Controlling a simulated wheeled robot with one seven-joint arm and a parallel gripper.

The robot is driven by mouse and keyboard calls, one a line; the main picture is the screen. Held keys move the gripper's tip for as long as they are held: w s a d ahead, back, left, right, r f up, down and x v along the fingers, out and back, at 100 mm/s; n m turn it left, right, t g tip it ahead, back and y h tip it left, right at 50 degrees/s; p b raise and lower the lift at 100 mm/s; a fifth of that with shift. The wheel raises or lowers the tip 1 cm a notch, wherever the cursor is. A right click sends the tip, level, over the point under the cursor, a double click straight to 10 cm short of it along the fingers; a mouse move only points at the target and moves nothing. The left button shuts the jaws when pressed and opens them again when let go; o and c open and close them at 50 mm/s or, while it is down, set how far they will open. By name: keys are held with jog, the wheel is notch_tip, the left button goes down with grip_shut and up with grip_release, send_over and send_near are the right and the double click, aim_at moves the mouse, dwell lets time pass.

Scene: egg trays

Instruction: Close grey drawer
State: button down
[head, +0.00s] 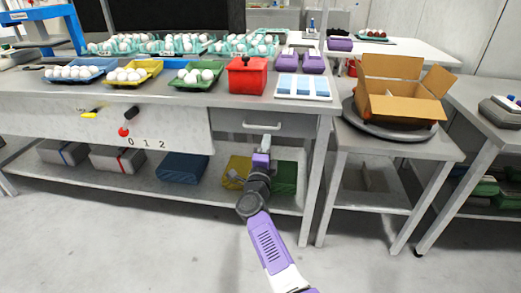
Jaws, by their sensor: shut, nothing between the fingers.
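The grey drawer (231,124) is under the right part of the grey workbench, with a pale bar handle (263,126) on its front. From this angle I cannot tell whether the drawer stands slightly out or is flush. My gripper (265,141) is at the end of my purple and grey arm, shut and empty. In the picture it is just below the handle and close to the drawer front. I cannot tell whether it touches the drawer.
Egg trays, a red box (247,76) and a white tray with blue pads (303,97) stand on the bench. Yellow and green bins are on the lower shelf (215,194) behind my arm. A cardboard box (402,108) stands on a side table. The floor in front is clear.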

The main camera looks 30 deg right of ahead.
jog(key=p+v, duration=0.3)
jog(key=v, duration=0.8)
jog(key=s+a+r+n+t+y, duration=0.4)
jog(key=s+a+r+n+t, duration=0.15)
jog(key=n, duration=0.35)
jog(key=s+a+f+n+g+y, duration=0.1)
jog(key=s+n+g+y, duration=0.3)
jog(key=s, duration=1.1)
jog(key=s+a+f+n+g+y, duration=0.15)
jog(key=s+n, duration=0.55)
jog(key=s, duration=0.8)
jog(key=s+a+f+n+g+y, duration=0.1)
jog(key=s+f+n+y, duration=0.3)
jog(key=s, duration=1.1)
notch_tip(320, 180, up, 17)
jog(key=n+h+p, duration=0.1)
jog(key=p, duration=1.4)
jog(key=shift+g+h, duration=0.3)
jog(key=shift+h, duration=0.05)
